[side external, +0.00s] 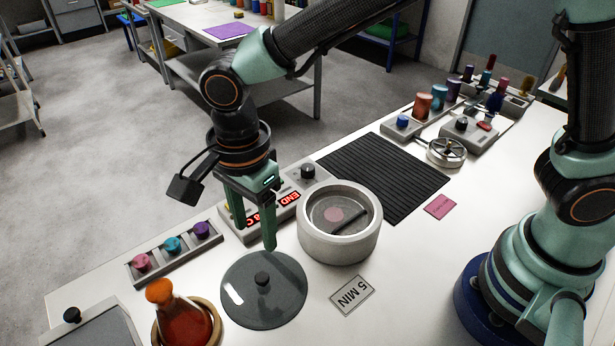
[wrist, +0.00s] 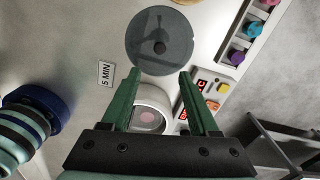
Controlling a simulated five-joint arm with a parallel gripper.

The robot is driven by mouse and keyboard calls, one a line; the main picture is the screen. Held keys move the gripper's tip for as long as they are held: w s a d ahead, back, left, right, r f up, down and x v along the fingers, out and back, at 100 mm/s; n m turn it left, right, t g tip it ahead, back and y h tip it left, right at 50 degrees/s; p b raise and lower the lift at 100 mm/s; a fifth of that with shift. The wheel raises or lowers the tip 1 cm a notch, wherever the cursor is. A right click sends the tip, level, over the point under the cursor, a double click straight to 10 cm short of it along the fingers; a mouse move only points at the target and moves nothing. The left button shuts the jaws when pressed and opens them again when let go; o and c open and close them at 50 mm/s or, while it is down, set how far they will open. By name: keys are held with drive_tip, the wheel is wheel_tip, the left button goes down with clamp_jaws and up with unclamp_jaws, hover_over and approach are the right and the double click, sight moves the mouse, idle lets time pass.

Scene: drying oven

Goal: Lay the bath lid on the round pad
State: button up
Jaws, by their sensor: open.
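The bath lid (side external: 240,300) is a dark, see-through disc with a black knob (side external: 262,279). It lies flat at the front of the table, left of the open bath (side external: 312,240). The lid also shows at the top of the wrist view (wrist: 142,40). No separate round pad shows; I cannot tell whether one is under the lid. My gripper (side external: 254,240) points down, open and empty, with its fingertips above and apart from the lid. In the wrist view my gripper's fingertips (wrist: 160,73) lie just below the lid. A pink disc (side external: 333,215) shows inside the bath.
A control box with a red display (side external: 290,199) stands behind the bath. A rack of coloured knobs (side external: 172,245) is at left. A flask of orange liquid (side external: 182,320) stands close to the lid. A "5 MIN" card (side external: 352,295) and black ribbed mat (side external: 385,175) lie right.

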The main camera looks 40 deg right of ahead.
drive_tip(key=d+r+n+t, duration=0.2)
drive_tip(key=d+n, duration=0.3)
drive_tip(key=d, duration=0.4)
drive_tip(key=s+d+r+n+t, duration=0.1)
drive_tip(key=d+r+n, duration=0.4)
drive_tip(key=d, duration=0.5)
drive_tip(key=s+d+r+n+t, duration=0.1)
drive_tip(key=d+r+n, duration=0.3)
drive_tip(key=d, duration=0.5)
drive_tip(key=shift+d+n+t, duration=0.35)
drive_tip(key=shift+n+t, duration=0.45)
